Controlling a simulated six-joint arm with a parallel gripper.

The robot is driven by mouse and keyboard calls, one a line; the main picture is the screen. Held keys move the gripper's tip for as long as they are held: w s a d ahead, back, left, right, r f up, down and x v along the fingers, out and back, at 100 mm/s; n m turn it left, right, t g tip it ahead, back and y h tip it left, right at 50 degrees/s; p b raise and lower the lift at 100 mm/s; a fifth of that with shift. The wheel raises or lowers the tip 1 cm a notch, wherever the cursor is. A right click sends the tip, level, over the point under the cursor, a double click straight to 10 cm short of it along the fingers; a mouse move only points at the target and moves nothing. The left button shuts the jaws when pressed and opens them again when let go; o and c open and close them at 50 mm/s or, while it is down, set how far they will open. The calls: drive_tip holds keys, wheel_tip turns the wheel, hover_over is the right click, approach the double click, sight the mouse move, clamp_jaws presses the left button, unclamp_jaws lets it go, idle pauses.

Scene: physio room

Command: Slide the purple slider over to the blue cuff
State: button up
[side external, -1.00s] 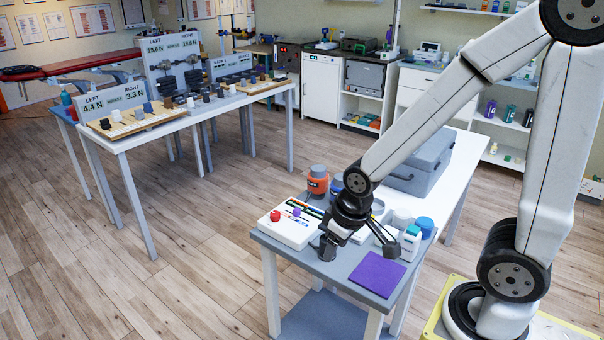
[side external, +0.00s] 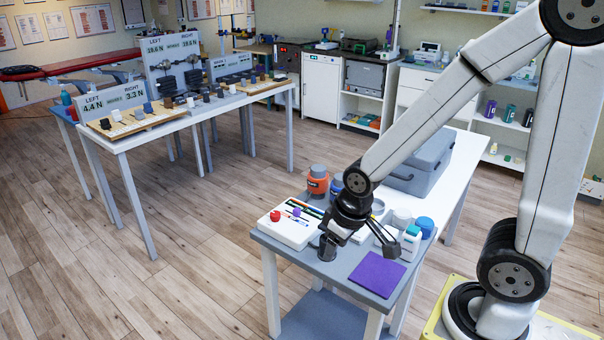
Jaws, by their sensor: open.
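The purple slider (side external: 297,212) is a small knob on a white board (side external: 284,232) with several coloured strips, at the near left end of the table. A red knob (side external: 275,216) stands to its left on the same board. A blue band shows on a dark container (side external: 337,186) behind the board; I cannot tell whether this is the blue cuff. My gripper (side external: 356,244) is open, to the right of the purple slider and apart from it. My wrist hides the right part of the board.
An orange container (side external: 317,181) stands behind the board. A purple mat (side external: 378,274) lies at the near edge. A grey case (side external: 418,165) sits farther back.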

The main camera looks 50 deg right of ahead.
drive_tip(key=shift+o, duration=0.4)
drive_tip(key=g, duration=0.3)
hover_over(297, 209)
wheel_tip(297, 209, down, 5)
drive_tip(key=shift+f, duration=0.1)
drive_tip(key=shift+f, duration=0.1)
drive_tip(key=shift+f, duration=3.75)
